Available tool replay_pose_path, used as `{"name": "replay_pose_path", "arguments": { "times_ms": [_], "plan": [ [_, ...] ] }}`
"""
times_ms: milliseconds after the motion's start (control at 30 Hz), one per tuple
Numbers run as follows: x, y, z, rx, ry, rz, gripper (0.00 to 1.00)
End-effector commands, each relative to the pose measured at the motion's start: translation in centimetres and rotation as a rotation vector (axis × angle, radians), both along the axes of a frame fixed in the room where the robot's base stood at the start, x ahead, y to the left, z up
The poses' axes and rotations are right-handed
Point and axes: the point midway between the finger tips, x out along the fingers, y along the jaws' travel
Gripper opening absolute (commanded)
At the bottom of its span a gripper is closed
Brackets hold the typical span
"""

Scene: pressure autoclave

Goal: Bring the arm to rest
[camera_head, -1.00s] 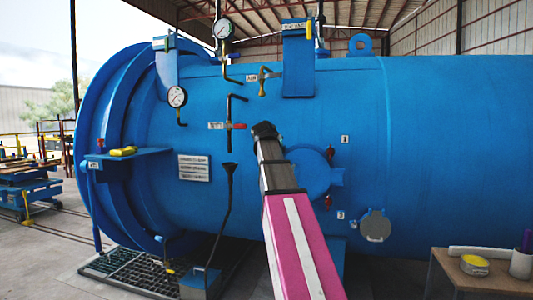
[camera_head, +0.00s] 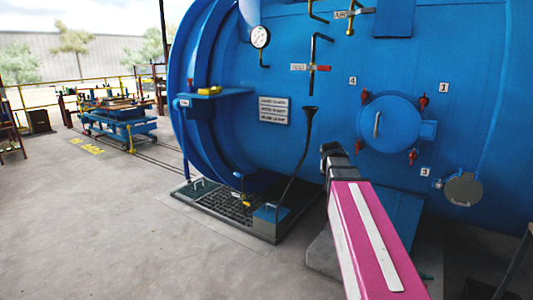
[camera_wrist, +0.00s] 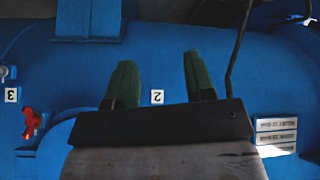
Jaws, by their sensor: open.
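My pink and grey arm reaches forward from the bottom of the head view towards the blue autoclave (camera_head: 440,60). My gripper (camera_wrist: 160,75) shows in the wrist view with its two green fingers wide apart and nothing between them. In that view the autoclave wall lies beyond the fingers, with a label "2" (camera_wrist: 157,97) seen between them. I cannot tell the exact gap to the wall. In the head view the gripper end is a small dark shape left of the round hatch (camera_head: 390,122), and its fingers are hard to make out.
A black funnel with a hose (camera_head: 309,112) hangs close to the left of my arm. Red clamps (camera_head: 423,101) surround the hatch. A floor grating (camera_head: 240,207) lies below. A blue trolley (camera_head: 118,120) stands far left. The concrete floor at left is open.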

Motion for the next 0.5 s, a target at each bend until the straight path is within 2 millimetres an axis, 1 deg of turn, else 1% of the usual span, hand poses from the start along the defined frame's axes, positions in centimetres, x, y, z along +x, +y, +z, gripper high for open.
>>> {"name": "replay_pose_path", "arguments": {
  "times_ms": [33,67,100,167,200,267,300,367,400,467,500],
  "plan": [
    [-1.3,0.7,-2.3,0.010,0.040,0.015,0.49],
    [-1.8,1.0,-3.5,0.017,0.060,0.026,0.49],
    [-2.6,1.5,-5.1,0.026,0.089,0.040,0.49],
    [-3.8,2.3,-7.4,0.039,0.134,0.061,0.49],
    [-4.7,2.8,-8.8,0.049,0.163,0.073,0.49],
    [-6.0,3.5,-11.0,0.062,0.204,0.095,0.49],
    [-7.0,4.0,-12.4,0.072,0.233,0.107,0.49],
    [-8.5,4.6,-14.4,0.086,0.277,0.128,0.49],
    [-9.5,5.1,-15.8,0.097,0.305,0.141,0.49],
    [-11.1,5.8,-17.6,0.112,0.347,0.162,0.49],
    [-12.2,6.3,-18.9,0.123,0.375,0.175,0.49]
  ]
}}
